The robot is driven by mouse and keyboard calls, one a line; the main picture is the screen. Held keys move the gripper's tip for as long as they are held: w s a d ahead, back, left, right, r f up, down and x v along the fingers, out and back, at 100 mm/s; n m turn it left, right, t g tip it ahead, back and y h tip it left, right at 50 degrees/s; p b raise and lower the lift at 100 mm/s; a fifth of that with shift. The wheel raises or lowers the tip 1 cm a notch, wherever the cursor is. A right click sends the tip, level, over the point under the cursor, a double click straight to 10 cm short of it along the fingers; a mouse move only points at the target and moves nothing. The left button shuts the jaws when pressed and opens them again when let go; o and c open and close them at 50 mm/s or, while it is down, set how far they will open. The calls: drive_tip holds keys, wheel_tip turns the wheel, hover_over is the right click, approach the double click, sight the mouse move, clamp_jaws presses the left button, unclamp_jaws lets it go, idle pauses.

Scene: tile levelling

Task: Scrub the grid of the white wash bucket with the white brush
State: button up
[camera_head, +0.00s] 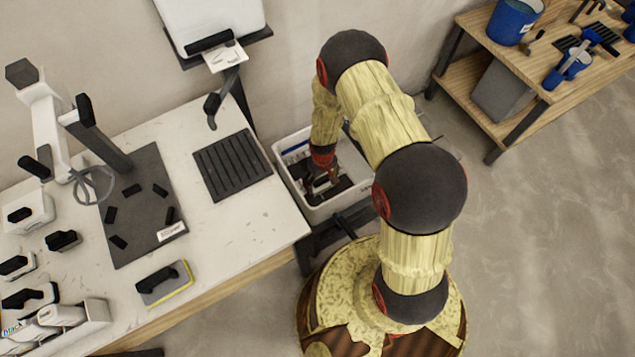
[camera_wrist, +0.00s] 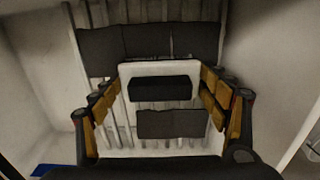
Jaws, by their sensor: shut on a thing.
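The white wash bucket (camera_head: 328,209) stands beside the right end of the worktable, partly hidden by my arm. My gripper (camera_head: 322,178) is down inside it. In the wrist view my gripper (camera_wrist: 160,88) has its two fingers shut on the sides of the white brush (camera_wrist: 160,68), which has a black block on top. Below it are the pale slats of the grid (camera_wrist: 122,128). Dark flat pieces lie in front of and behind the brush; I cannot tell what they belong to. The brush's underside is hidden, so I cannot tell whether it touches the grid.
The white worktable (camera_head: 240,215) is at left with a black ribbed mat (camera_head: 232,165), a dark board (camera_head: 140,220) and several black-handled tools. A wooden shelf table (camera_head: 520,65) with a blue bucket (camera_head: 513,20) is at upper right. The floor at right is clear.

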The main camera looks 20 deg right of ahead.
sight(314, 184)
drive_tip(key=shift+w+d+r, duration=0.1)
drive_tip(key=shift+w+d, duration=0.2)
drive_tip(key=shift+d, duration=0.45)
drive_tip(key=shift+w+d+f, duration=0.1)
drive_tip(key=shift+w+d, duration=0.15)
drive_tip(key=shift+d, duration=0.5)
drive_tip(key=shift+w+d+r, duration=0.1)
drive_tip(key=shift+w+d, duration=0.2)
drive_tip(key=shift+d, duration=0.45)
drive_tip(key=shift+s+a, duration=0.3)
drive_tip(key=shift+a, duration=1.05)
drive_tip(key=shift+s+a, duration=0.3)
drive_tip(key=shift+a, duration=1)
drive_tip(key=shift+s+a, duration=0.3)
drive_tip(key=shift+a, duration=1.05)
drive_tip(key=shift+d, duration=0.2)
